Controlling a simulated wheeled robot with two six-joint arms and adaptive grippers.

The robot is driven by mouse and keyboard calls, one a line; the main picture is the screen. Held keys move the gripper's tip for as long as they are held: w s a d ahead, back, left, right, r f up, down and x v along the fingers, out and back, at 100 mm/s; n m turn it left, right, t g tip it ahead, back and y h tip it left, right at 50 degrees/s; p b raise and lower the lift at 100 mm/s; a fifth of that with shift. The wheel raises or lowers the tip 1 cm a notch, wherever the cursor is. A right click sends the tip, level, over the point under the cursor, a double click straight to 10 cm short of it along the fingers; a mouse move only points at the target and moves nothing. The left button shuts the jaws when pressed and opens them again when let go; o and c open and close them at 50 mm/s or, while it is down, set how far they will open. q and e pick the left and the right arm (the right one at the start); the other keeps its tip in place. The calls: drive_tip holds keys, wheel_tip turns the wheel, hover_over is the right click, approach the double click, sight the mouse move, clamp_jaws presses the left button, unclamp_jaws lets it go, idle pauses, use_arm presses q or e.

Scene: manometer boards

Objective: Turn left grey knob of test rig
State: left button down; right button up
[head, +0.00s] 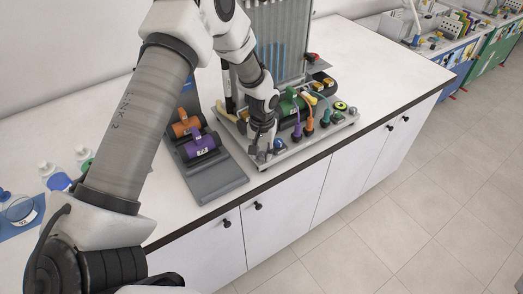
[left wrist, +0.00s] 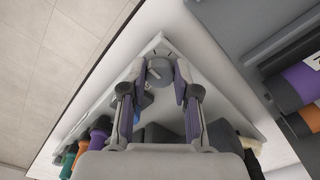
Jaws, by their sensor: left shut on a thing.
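The test rig (head: 302,150) stands on the white counter, with a light base plate, a tall ribbed grey panel and coloured fittings. The left grey knob (left wrist: 160,72) sits near the plate's corner in the left wrist view. It is round, with a pale pointer mark on its top. In the head view the knob (head: 262,157) is small and partly hidden by my gripper. My left gripper (left wrist: 160,76) has one finger on each side of the knob and is shut on it. In the head view my left gripper (head: 261,148) reaches down from above. My right gripper is not in view.
A grey rack (head: 222,186) with an orange and a purple cylinder (head: 200,144) stands close to the left of the rig. Purple, orange and green plugs with cables rise from the rig on the right. Bottles (head: 55,178) stand at far left. The counter's front edge is near the rig.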

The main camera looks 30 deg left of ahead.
sight(262, 154)
use_arm(q)
drive_tip(key=shift+n+p, duration=0.6)
drive_tip(key=shift+n, duration=1.7)
drive_tip(key=shift+f, duration=0.1)
drive_tip(key=c, duration=0.9)
unclamp_jaws()
drive_tip(key=shift+o, duration=0.2)
drive_tip(key=shift+w+a+f, duration=0.1)
drive_tip(key=shift+w, duration=0.05)
wheel_tip(262, 154, up, 12)
